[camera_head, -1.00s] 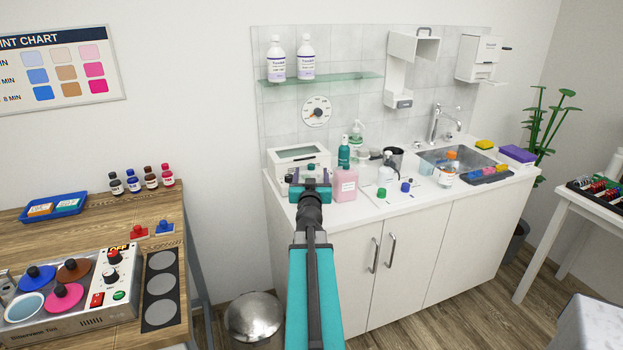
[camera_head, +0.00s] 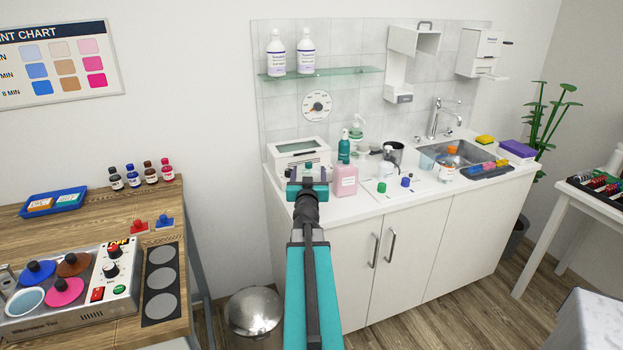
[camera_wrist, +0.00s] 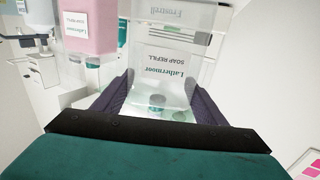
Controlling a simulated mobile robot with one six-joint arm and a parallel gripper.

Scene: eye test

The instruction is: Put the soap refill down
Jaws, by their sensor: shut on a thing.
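The soap refill (camera_wrist: 160,62) is a pale, see-through pouch with teal lettering, reading upside down in the wrist view. My gripper (camera_wrist: 160,108) is shut on it, with one dark purple finger on each side. In the head view my gripper (camera_head: 307,183) is over the left front end of the white counter (camera_head: 372,203), left of the pink bottle. The refill is mostly hidden there behind the gripper. I cannot tell whether the pouch touches the counter.
A green pump bottle (camera_head: 344,147) and small green-capped and blue-capped items are further right. The sink (camera_head: 455,155) lies beyond.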

